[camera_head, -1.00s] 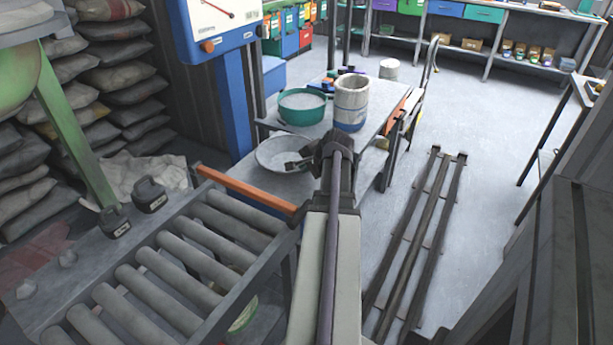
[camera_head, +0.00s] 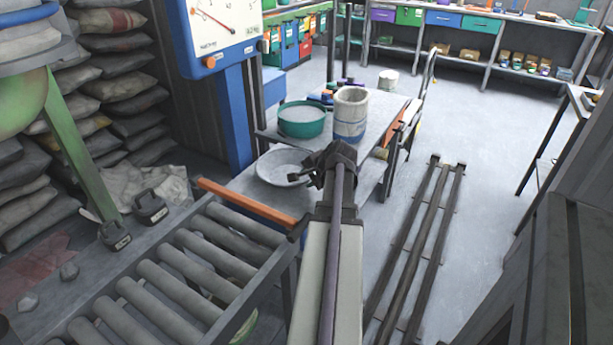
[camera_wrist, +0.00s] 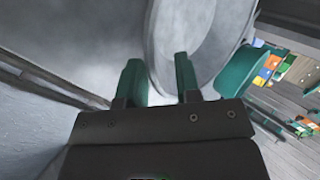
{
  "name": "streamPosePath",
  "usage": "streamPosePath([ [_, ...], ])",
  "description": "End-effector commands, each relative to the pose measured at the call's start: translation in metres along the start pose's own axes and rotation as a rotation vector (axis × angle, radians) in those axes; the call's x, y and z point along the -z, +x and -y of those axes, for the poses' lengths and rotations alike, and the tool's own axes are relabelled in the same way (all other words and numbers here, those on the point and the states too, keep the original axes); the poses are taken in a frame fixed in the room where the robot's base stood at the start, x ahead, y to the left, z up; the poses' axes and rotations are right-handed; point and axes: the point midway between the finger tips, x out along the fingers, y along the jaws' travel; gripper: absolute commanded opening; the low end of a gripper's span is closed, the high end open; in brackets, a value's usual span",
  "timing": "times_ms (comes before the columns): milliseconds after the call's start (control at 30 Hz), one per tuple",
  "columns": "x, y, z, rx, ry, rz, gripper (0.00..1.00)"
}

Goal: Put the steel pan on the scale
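The steel pan (camera_head: 268,172) is a shallow, round grey dish on the grey surface in front of the blue scale (camera_head: 235,110). The scale has a white dial with a red needle at the top left; I cannot tell where its weighing platform is. My gripper (camera_head: 305,178) is at the right rim of the pan in the head view and hides part of it. In the wrist view, the green fingers of my gripper (camera_wrist: 160,80) are apart. The curved grey pan wall (camera_wrist: 188,45) rises just beyond them, its edge near the gap; I cannot tell whether they touch.
A green basin (camera_head: 302,122) and a white bucket with a blue band (camera_head: 349,118) stand on the shelf behind the pan. A roller conveyor (camera_head: 170,290) with an orange bar is at the left. Metal rails (camera_head: 420,250) lie on the floor at right.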

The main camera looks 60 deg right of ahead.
Motion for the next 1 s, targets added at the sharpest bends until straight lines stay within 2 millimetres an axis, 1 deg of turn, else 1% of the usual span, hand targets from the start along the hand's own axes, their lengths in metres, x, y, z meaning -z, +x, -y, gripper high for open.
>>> streamPosePath([
  [33, -0.001, -0.022, 0.006, 0.000, 0.001, -0.001, 0.31],
  [100, -0.001, -0.043, 0.008, 0.000, 0.002, -0.002, 0.31],
  [200, -0.002, -0.070, 0.008, 0.001, 0.002, -0.002, 0.31],
  [333, -0.001, -0.095, 0.005, 0.001, 0.001, -0.002, 0.31],
  [400, -0.001, -0.102, 0.004, 0.000, 0.000, -0.001, 0.31],
  [467, -0.001, -0.104, 0.002, 0.000, 0.000, -0.001, 0.31],
  [900, 0.000, -0.103, 0.001, 0.000, -0.004, 0.000, 0.31],
  [967, -0.002, -0.103, -0.001, -0.008, -0.035, 0.009, 0.31],
  [1000, -0.005, -0.104, -0.007, -0.040, -0.082, 0.020, 0.31],
])
